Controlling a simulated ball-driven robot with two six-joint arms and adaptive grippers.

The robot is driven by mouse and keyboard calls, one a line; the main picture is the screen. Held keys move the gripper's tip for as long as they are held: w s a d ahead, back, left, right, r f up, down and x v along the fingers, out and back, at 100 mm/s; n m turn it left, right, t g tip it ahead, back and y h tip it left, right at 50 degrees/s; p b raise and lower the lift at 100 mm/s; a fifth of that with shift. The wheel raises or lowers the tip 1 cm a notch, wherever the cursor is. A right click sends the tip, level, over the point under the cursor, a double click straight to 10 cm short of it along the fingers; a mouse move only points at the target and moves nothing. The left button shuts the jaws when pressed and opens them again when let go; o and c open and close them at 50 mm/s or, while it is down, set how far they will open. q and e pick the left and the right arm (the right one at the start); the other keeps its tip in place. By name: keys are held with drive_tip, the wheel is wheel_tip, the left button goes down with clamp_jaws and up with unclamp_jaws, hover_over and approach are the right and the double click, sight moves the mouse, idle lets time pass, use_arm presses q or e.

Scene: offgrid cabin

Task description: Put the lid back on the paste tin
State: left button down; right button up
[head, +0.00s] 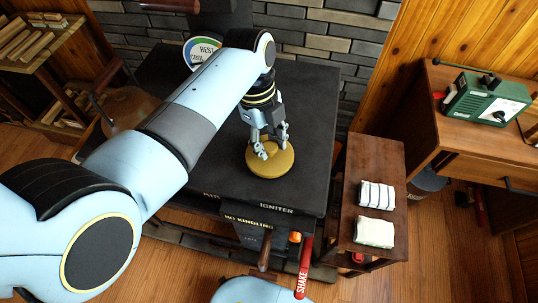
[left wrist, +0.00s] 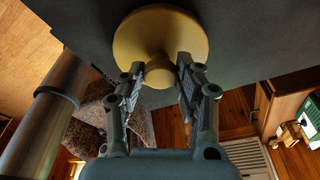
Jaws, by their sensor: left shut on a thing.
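The ochre-yellow round lid (head: 270,163) is at the dark stove top, towards its front right. In the left wrist view the lid (left wrist: 185,28) shows as a disc with a round knob (left wrist: 158,72). My left gripper (head: 268,147) points down over the lid, and its fingers are shut on the knob; it also shows in the left wrist view (left wrist: 158,80). I cannot make out a separate paste tin; whether it is under the lid is hidden. My right gripper is not in view.
The stove top (head: 310,105) is otherwise mostly bare, partly hidden by my left arm. A small wooden bench (head: 375,150) at right holds two folded white bundles (head: 376,196). A green device (head: 487,98) sits on a desk. A red "SHAKE" tool (head: 304,268) hangs at the stove front.

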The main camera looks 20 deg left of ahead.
use_arm(q)
drive_tip(key=shift+r, duration=0.2)
drive_tip(key=shift+d+p+v, duration=0.15)
drive_tip(key=shift+v, duration=0.7)
drive_tip(key=shift+d+p+v, duration=0.15)
drive_tip(key=shift+v, duration=0.65)
drive_tip(key=shift+s, duration=0.1)
